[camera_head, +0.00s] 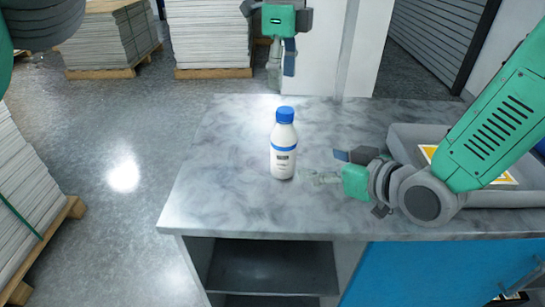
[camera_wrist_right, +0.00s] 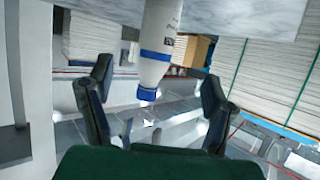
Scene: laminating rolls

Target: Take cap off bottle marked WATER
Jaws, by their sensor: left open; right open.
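A white bottle (camera_head: 283,160) with a blue cap (camera_head: 285,115) and a blue band stands upright on the grey marbled counter (camera_head: 228,160). The cap is on it; its label is too small to read. My right gripper (camera_head: 328,167) is open and empty, just right of the bottle's lower body and apart from it. In the right wrist view the bottle (camera_wrist_right: 162,28) appears upside down, its cap (camera_wrist_right: 147,94) between the open fingers in the picture. My left gripper (camera_head: 281,60) is open and empty, pointing down beyond the bottle near the counter's far edge.
A grey tray (camera_head: 408,134) with a yellow-bordered sheet lies on the right of the counter, partly behind my right arm. The counter left of the bottle is clear. Pallets of stacked sheets (camera_head: 108,38) stand on the floor behind and at left.

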